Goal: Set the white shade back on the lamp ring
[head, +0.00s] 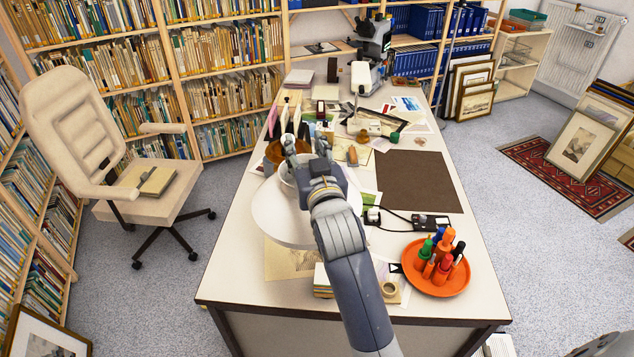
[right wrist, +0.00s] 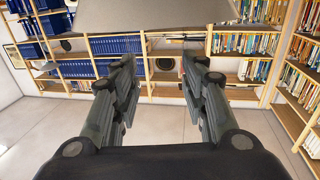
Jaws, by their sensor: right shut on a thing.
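The white shade (head: 268,214) is wide and round below and narrower at its upper part, over the left side of the desk. My right gripper (head: 305,152) is at its upper part, shut on it. In the right wrist view my right gripper's fingers (right wrist: 155,85) stand apart, and a pale grey surface, probably the shade, crosses the top edge. I cannot make out the lamp ring; the shade and my arm hide that part of the desk. A round brown thing (head: 274,150) shows just behind the shade. My left gripper is not in view.
An orange tray (head: 462,284) with several bottles stands at the desk's right front. A dark brown mat (head: 418,182) lies bare at right. Cables and a black socket strip (head: 431,221) lie between them. A white device (head: 362,78) stands further back. An office chair (head: 140,205) is left.

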